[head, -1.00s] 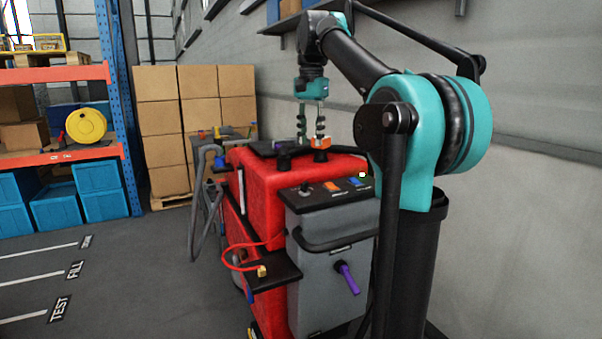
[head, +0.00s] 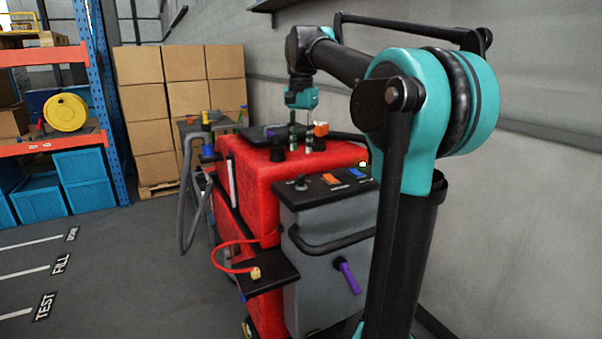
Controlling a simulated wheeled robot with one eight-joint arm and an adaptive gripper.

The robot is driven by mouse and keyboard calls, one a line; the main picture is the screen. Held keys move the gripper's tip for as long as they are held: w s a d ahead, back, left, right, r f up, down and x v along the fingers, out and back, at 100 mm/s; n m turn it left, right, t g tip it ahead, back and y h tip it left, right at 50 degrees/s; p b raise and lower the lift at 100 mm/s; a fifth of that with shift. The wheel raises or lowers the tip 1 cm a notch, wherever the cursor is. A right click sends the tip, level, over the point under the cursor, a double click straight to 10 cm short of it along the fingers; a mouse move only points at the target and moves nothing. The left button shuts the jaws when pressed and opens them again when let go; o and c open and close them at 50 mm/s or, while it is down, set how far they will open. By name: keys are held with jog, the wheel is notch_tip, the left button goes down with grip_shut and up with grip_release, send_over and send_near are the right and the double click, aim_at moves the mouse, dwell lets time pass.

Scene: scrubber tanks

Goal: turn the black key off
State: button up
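A small black key (head: 301,184) stands on the dark control panel (head: 328,190) atop the grey front box of the red machine. It is left of the orange and blue switches; its exact angle is too small to read. My gripper (head: 301,151) hangs fingers-down above and behind the panel, in front of the machine's top fittings. A narrow gap shows between the two fingers, with nothing seen in it. It is apart from the key.
The red machine (head: 262,190) has a black handle (head: 330,245), a purple lever (head: 348,277) and a side shelf with a red hose (head: 228,262). Black and orange caps stand near my fingers. Cardboard boxes (head: 180,85) stand behind; the wall is right.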

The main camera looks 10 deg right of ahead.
aim_at(301, 174)
notch_tip(301, 174, down, 9)
jog(key=shift+f, duration=0.15)
dwell(0.4)
grip_shut()
